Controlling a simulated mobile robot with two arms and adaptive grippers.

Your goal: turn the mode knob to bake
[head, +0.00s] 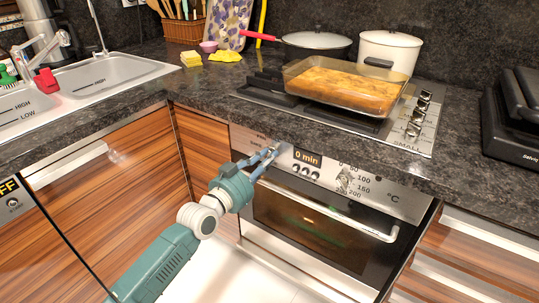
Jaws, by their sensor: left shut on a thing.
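The oven (318,232) is built in under the counter, with a steel control panel (400,202) along its top. My left gripper (270,152) is at the left part of this panel and shut on the mode knob there. The fingers hide most of the mode knob, so its pointer and setting cannot be read. To the right on the panel are a "0 min" display (307,157), small buttons (305,172) and the temperature knob (346,180) with numbers around it. My right gripper is not in view.
The oven door handle (340,215) runs just below the panel. On the hob above stand a glass dish of baked food (340,88), a red-handled pan (315,45) and a white pot (390,50). A sink (110,72) is at the left.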

